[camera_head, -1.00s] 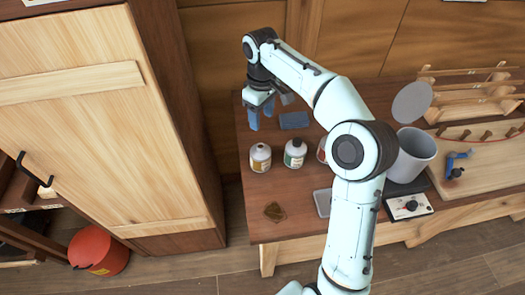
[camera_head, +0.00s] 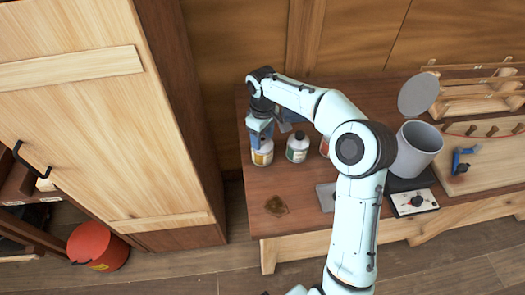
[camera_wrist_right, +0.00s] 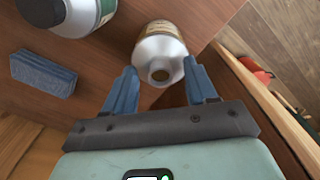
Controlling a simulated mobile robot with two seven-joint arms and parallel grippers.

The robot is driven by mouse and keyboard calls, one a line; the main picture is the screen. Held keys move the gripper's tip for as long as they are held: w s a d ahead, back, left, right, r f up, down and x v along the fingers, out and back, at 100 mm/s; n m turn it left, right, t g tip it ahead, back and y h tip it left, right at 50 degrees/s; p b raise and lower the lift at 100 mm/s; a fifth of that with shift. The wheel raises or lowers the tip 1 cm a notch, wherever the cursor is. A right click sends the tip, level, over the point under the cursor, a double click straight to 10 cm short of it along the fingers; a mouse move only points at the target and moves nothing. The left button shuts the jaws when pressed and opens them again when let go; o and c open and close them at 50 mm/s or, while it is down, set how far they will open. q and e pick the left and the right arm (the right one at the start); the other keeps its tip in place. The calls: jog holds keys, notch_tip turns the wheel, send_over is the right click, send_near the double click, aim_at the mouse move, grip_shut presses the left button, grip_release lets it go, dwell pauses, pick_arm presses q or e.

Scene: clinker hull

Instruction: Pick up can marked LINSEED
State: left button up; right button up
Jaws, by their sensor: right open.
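A pale can with a yellow-brown label (camera_head: 262,156) stands near the left end of the workbench; the lettering is too small to read. It also shows in the right wrist view (camera_wrist_right: 161,42). My right gripper (camera_head: 266,136) is open at this can, partly covering its top in the head view. In the right wrist view the blue fingers (camera_wrist_right: 160,75) lie on either side of the can's top end, with nothing gripped. A second pale container with a dark cap and green label (camera_head: 298,148) stands just to the right. My left gripper is not in view.
The workbench (camera_head: 310,208) holds a grey pot (camera_head: 418,150) and wooden racks (camera_head: 480,100) at right. A blue block (camera_wrist_right: 43,72) lies behind the containers. A brown patch (camera_head: 276,206) lies near the front edge. A tall cabinet (camera_head: 90,120) borders the left.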

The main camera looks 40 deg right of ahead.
grip_shut()
jog(key=shift+r, duration=0.1)
